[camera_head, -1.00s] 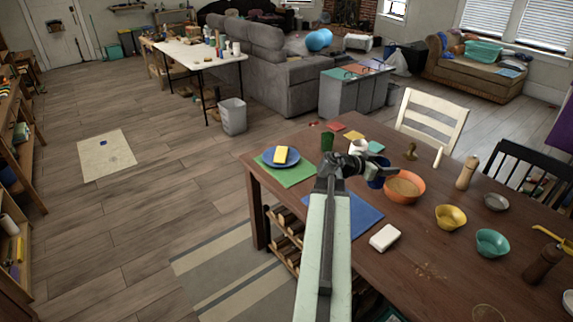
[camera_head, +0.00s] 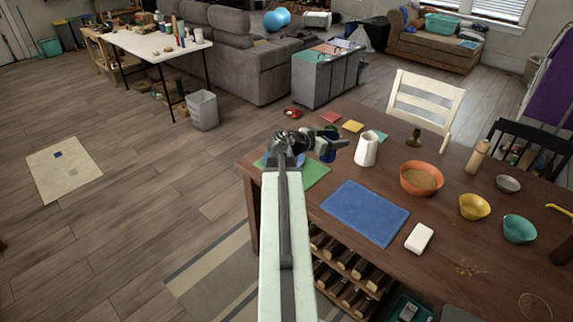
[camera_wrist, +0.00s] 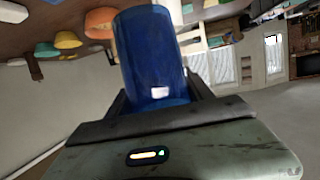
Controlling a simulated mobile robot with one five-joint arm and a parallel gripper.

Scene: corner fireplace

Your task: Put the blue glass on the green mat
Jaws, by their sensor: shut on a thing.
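My gripper (camera_head: 325,141) is shut on the blue glass (camera_head: 327,153), which is partly hidden by the jaws in the head view. In the wrist view the glass (camera_wrist: 150,55) stands large between the fingers. The green mat (camera_head: 316,173) lies at the table's left end, partly covered by my arm. The glass shows just beyond the mat's visible part; I cannot tell its height above the table.
A white jug (camera_head: 367,149) stands just right of the glass. A green cup (camera_head: 333,129) is partly hidden behind my gripper. A blue mat (camera_head: 364,213) lies bare in front. An orange bowl (camera_head: 421,178) and a white block (camera_head: 419,238) are farther right.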

